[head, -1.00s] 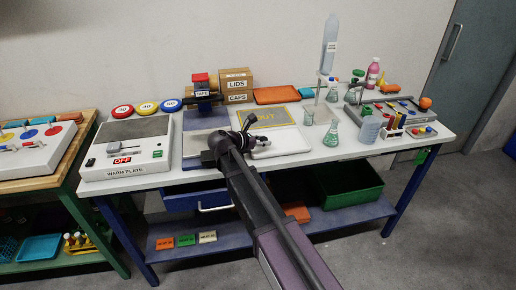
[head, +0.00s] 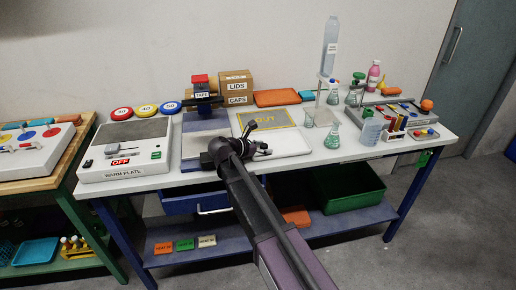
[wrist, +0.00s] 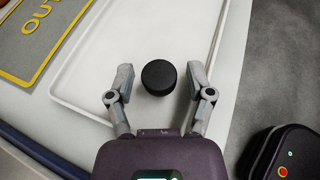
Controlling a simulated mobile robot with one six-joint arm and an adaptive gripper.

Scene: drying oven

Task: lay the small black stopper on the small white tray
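The small black stopper (wrist: 158,77) is a short round disc in the wrist view. It sits on the floor of the small white tray (wrist: 90,60), near its front edge. My gripper (wrist: 161,78) is open, with one finger on each side of the stopper and a visible gap on both sides. In the head view my gripper (head: 258,138) is low over the white tray (head: 292,144). The stopper cannot be made out clearly there, beside the dark fingers.
A yellow-edged OUT mat (head: 266,120) lies behind the tray. A warm plate (head: 126,152) stands to the left. Glass flasks (head: 332,136) and a beaker stand close to the tray's right. Cardboard boxes (head: 236,84) stand at the back.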

